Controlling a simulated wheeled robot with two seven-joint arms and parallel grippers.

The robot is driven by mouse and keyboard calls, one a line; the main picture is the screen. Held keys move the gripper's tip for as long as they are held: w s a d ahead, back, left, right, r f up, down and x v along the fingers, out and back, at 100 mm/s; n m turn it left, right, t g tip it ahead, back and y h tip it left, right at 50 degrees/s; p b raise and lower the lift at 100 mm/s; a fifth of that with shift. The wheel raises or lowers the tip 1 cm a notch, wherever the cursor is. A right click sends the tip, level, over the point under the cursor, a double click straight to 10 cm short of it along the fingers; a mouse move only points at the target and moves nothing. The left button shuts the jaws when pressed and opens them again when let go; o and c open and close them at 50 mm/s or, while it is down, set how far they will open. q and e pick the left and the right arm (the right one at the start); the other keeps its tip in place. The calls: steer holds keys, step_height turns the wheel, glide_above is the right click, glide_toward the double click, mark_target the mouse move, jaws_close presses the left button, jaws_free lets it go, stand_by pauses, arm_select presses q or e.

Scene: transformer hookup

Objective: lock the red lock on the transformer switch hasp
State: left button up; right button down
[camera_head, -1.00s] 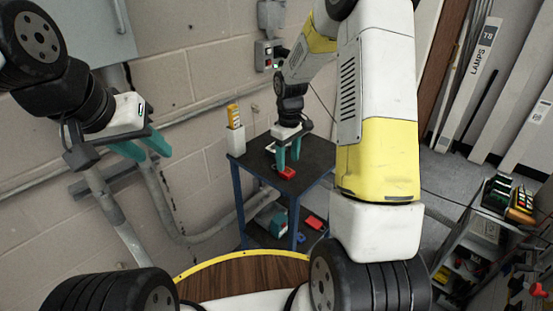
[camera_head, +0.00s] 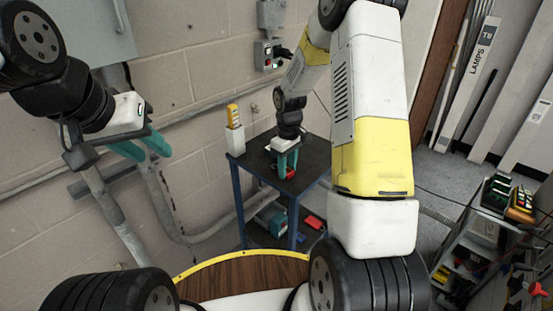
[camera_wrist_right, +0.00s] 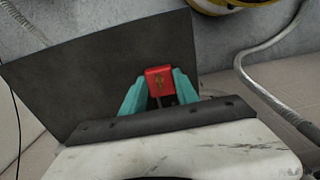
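The red lock (camera_wrist_right: 160,80) is between the teal fingers of my right gripper (camera_wrist_right: 161,76) in the right wrist view, with a finger close on each side. Whether the fingers press on it cannot be told. In the head view my right gripper (camera_head: 288,168) points down at the top of the small cart, and the red lock (camera_head: 290,174) shows partly behind its fingers. My left gripper (camera_head: 143,151) is open and empty in front of the wall at left. I cannot make out a transformer switch hasp.
The dark-topped blue cart (camera_head: 312,155) stands by the block wall. A white holder with a yellow item (camera_head: 234,130) is at its back left corner. Its lower shelf holds teal and red items. A grey switch box (camera_head: 266,55) is on the wall above. Another shelf unit stands at right.

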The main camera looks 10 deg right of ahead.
steer(key=c, duration=1.8)
jaws_free()
jaws_close()
steer(key=shift+r, duration=3)
